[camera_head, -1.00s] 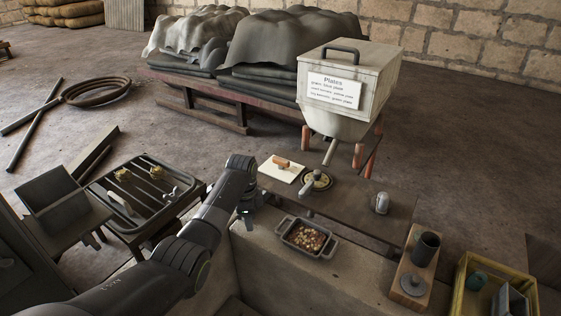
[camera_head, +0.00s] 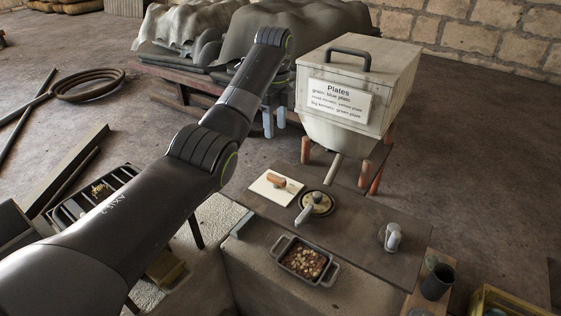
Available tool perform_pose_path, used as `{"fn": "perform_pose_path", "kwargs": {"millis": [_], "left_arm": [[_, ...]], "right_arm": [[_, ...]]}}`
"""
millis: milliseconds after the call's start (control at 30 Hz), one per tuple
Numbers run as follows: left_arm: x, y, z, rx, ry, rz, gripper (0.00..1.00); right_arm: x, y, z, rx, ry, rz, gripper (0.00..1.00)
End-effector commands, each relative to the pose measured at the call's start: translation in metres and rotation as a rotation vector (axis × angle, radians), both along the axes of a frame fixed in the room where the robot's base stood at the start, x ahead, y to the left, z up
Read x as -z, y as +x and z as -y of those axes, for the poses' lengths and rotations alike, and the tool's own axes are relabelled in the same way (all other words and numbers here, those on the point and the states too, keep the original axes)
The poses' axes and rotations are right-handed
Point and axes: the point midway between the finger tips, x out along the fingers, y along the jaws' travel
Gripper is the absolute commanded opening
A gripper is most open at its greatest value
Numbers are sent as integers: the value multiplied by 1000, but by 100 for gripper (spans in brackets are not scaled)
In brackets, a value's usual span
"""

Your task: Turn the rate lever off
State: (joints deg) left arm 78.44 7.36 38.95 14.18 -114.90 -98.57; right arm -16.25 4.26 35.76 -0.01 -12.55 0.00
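A round dial plate with a pale lever (camera_head: 305,213) lies on the dark bench top; the lever points toward the lower left. A second grey, knob-like lever (camera_head: 393,237) stands on a round base at the bench's right. No label tells which one is the rate lever. My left gripper (camera_head: 274,122) hangs in the air left of the pale hopper box, behind and above the bench. Its two fingers point down, slightly apart, with nothing seen between them. It is apart from both levers. My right gripper is not in view.
The hopper box (camera_head: 390,75) bears a "Plates" sign (camera_head: 337,100). A white card with an orange-brown handle (camera_head: 276,181) lies left of the dial. A pan of mixed bits (camera_head: 304,259) sits at the bench front. A dark cup (camera_head: 437,282) stands at lower right. Bench top between levers is clear.

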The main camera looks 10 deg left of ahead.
Motion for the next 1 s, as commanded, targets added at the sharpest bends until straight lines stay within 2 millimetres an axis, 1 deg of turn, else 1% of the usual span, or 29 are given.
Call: {"fn": "perform_pose_path", "kwargs": {"millis": [100, 167, 267, 400, 433, 567, 800, 1000], "left_arm": [[1, -1, 1, 13, 1, -5, 40], [6, -1, 1, 13, 1, -5, 40], [17, -1, 1, 12, 1, -4, 40], [33, -1, 1, 12, 1, -4, 40], [37, -1, 1, 12, 1, -7, 40], [63, -2, 1, 12, 0, -8, 40], [115, -3, 1, 11, 0, -9, 40], [151, -2, 1, 11, 0, -6, 40]], "right_arm": [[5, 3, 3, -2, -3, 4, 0], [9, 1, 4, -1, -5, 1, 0], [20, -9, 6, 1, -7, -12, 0], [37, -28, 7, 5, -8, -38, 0], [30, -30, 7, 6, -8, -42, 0], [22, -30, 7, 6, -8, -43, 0], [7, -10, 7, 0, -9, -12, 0], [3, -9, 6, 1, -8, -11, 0]]}}
